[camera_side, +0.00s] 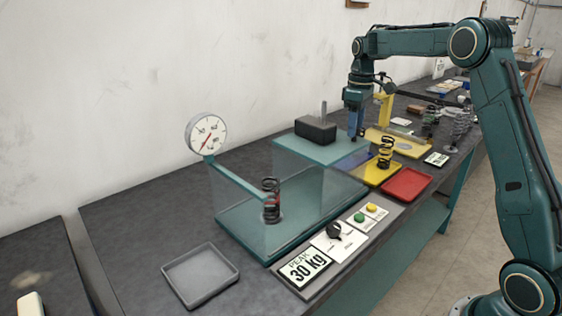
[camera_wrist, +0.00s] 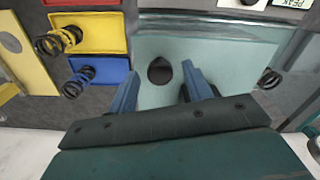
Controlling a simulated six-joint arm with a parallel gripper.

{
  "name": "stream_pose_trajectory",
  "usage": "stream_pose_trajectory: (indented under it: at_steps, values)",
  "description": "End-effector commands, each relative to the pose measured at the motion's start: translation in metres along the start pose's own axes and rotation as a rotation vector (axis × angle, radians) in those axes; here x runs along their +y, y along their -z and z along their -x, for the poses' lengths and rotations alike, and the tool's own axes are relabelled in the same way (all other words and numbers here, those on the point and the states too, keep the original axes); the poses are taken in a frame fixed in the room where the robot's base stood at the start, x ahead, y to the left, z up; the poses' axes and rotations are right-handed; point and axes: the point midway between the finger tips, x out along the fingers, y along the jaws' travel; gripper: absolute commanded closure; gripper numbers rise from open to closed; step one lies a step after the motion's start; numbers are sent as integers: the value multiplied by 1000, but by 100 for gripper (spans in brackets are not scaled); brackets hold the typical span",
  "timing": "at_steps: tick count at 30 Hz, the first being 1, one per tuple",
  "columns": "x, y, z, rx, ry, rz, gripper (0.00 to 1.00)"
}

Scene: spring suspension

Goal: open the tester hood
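The tester stands on the bench with a teal base (camera_side: 236,217), a round dial gauge (camera_side: 206,133) and a dark coil spring (camera_side: 270,200). Its clear, teal-tinted hood (camera_side: 340,187) shows around the right part of the base; I cannot tell its exact position. My gripper (camera_side: 355,134) points down at the hood's back right area. In the wrist view, my blue gripper fingers (camera_wrist: 157,84) stand apart. A black knob (camera_wrist: 160,68) shows between and beyond their tips on the pale teal surface, with gaps on both sides. I cannot tell its depth from the tips.
A black block with an upright post (camera_side: 316,129) stands left of my gripper. Yellow (camera_side: 370,174), red (camera_side: 407,184) and blue (camera_wrist: 105,68) trays lie beside the tester. A control panel with a peak readout (camera_side: 305,268) is in front. A grey tray (camera_side: 200,274) is empty.

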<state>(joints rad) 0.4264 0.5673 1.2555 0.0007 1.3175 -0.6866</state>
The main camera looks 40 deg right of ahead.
Motion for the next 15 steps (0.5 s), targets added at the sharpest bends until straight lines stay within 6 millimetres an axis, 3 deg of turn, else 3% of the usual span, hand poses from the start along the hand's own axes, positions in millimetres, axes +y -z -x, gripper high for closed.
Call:
stream_pose_trajectory:
  at_steps: [8, 15]
  values:
    - [0, 0, 1, -1, 1, 2, 50]
    - [0, 1, 17, 1, 0, 2, 50]
